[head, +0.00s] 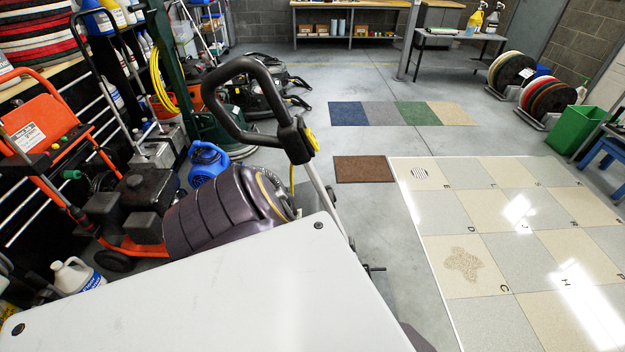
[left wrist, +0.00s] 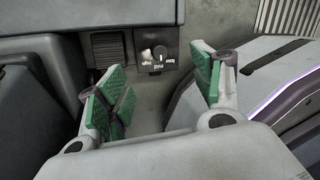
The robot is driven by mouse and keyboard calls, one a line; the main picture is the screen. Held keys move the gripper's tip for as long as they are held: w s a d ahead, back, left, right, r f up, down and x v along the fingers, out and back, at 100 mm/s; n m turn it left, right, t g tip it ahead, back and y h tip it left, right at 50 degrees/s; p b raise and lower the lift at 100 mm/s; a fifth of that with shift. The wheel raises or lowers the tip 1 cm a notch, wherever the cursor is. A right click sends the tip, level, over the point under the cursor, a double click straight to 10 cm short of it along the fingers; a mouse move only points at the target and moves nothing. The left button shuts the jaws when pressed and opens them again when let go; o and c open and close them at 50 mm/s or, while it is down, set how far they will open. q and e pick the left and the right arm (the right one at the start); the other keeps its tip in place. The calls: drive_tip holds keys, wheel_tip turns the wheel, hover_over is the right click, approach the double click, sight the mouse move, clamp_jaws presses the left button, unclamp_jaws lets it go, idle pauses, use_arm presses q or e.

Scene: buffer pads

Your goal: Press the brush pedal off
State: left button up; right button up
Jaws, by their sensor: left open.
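A floor machine with a dark ribbed purple body (head: 225,208) and a black loop handle stands left of centre in the head view. The left wrist view shows a dark ribbed pad (left wrist: 108,47), which looks like a pedal, set in a grey housing. Whether it is up or down I cannot tell. Next to it is a dial (left wrist: 157,56) with upside-down speed labels. My left gripper (left wrist: 163,88) is open and empty, its green-padded fingers below the pad and dial in the picture. The left finger appears just under the pad; contact is not clear. My right gripper is not visible.
A brown mat (head: 363,169) and a tiled floor area (head: 465,205) lie to the right. Grey floor (head: 395,220) is clear between the machine and the tiles.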

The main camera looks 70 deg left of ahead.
use_arm(q)
drive_tip(key=w+d+r+n+t+h+p, duration=0.1)
drive_tip(key=d+r+n+t+h+p, duration=0.4)
drive_tip(key=d+n, duration=0.55)
drive_tip(key=s+a+r+n+y+p, duration=0.15)
drive_tip(key=s+a+n+y, duration=0.25)
drive_tip(key=a+n, duration=0.4)
drive_tip(key=s+a+r+n+y+p, duration=0.1)
drive_tip(key=s+a+n+y+p, duration=0.25)
drive_tip(key=n, duration=0.65)
drive_tip(key=s+a+n+g+p, duration=0.1)
drive_tip(key=s+a+n, duration=0.1)
drive_tip(key=s+a, duration=0.2)
drive_tip(key=s+a+f+n+g+p, duration=0.1)
drive_tip(key=s+a+n+g, duration=0.1)
drive_tip(key=s, duration=0.9)
drive_tip(key=shift+a+n, duration=0.75)
drive_tip(key=shift+a, duration=0.3)
drive_tip(key=shift+w+y, duration=0.15)
drive_tip(key=shift+y, duration=0.1)
